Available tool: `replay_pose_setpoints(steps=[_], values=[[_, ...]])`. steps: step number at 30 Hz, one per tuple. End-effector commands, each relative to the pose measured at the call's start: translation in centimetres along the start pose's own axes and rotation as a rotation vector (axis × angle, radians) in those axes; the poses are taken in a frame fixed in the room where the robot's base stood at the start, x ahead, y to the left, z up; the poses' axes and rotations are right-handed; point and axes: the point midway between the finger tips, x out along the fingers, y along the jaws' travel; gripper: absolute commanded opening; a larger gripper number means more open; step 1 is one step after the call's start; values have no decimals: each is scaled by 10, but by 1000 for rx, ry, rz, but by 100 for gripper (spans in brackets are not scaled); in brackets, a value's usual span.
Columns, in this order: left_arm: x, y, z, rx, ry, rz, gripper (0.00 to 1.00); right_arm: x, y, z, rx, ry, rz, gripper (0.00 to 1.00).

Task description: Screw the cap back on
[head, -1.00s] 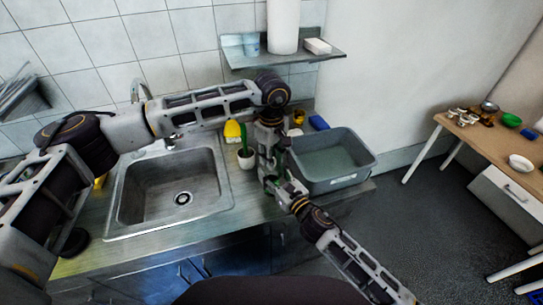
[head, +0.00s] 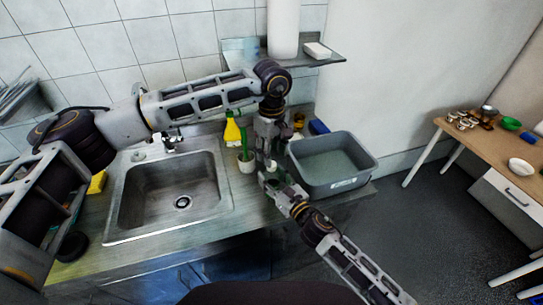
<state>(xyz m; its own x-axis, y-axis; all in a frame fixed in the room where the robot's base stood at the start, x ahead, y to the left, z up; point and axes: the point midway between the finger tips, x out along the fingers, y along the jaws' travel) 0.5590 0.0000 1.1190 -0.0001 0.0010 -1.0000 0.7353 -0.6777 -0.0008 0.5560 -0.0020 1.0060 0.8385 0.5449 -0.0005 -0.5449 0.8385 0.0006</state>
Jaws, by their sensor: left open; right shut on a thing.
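My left gripper (head: 268,148) points down over the counter, between the sink and the grey tub, and is open. My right gripper (head: 274,178) comes in from the lower right, just below the left one, and is shut on a small pale thing (head: 272,165). That thing is mostly hidden between the two grippers, so I cannot tell its shape or whether a cap sits on it. No loose cap can be made out.
A grey tub (head: 334,183) stands close on the right. A yellow bottle (head: 232,130) and a white pot (head: 247,163) with something green stand on the left, beside the sink (head: 150,222). A shelf (head: 305,58) hangs behind. A wooden table (head: 480,140) is at far right.

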Motion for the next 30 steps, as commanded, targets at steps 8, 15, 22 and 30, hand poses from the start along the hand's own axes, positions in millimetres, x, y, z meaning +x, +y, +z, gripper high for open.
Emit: replay_pose_setpoints(steps=[8,15,22,30], values=[[-6,0,0,0,-1,0,46,0,0,0,0,0,0,0],[-6,1,2,2,-3,2,44,0,0,0,0,0,0,0],[-24,8,7,-3,-21,35,44,0,0,0,0,0,0,0],[-33,9,6,-191,-25,36,44,0,0,0,0,0,0,0]])
